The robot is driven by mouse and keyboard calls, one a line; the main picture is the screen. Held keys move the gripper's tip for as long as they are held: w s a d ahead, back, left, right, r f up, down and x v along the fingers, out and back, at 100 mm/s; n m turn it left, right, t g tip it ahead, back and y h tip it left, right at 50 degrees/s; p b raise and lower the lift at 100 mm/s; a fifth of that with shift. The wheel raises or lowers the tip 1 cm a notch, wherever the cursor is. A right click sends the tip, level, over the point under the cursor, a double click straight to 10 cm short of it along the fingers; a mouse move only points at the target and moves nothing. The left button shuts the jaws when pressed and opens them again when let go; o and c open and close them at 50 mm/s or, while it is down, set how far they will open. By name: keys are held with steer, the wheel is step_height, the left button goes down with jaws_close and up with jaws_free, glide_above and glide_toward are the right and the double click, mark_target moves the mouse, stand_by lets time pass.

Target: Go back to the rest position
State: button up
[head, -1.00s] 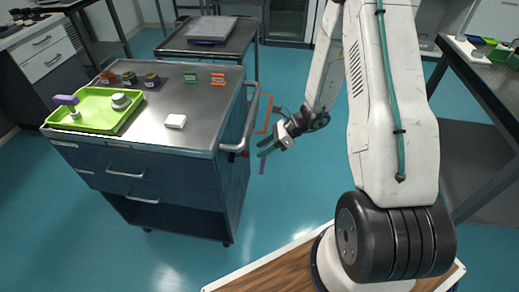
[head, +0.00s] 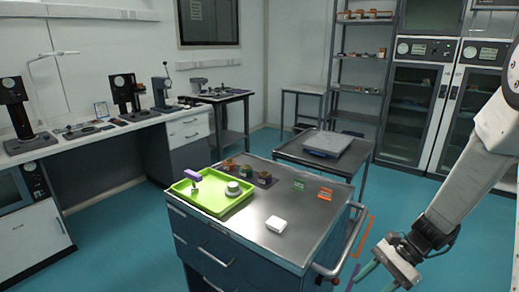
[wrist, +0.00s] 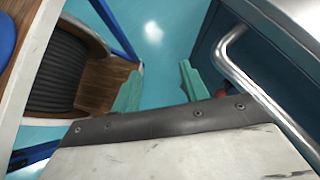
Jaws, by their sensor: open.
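My gripper (head: 370,283) hangs at the lower right of the head view, beside the right end of the steel-topped cart (head: 245,222). Its two teal fingers point down and to the left. In the wrist view the gripper (wrist: 162,70) has its fingers well apart, with only blue floor between them. It holds nothing. My arm reaches down from the right edge of the head view, and its upper part is out of frame.
The cart's handle rail (head: 338,256) is close to my gripper; it also shows in the wrist view (wrist: 265,95). A second cart (head: 290,150) is behind.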

steer(key=s+r+n+t+h, duration=0.2)
steer(key=s+r+n+h, duration=0.2)
steer(key=r, duration=0.7)
steer(key=s+r+n+t+h, duration=0.1)
steer(key=s+r+n+h, duration=0.4)
steer(key=s+r+n, duration=0.4)
steer(key=shift+s+a+r+t, duration=0.4)
steer(key=shift+s+r, duration=1.4)
steer(key=shift+s, duration=0.35)
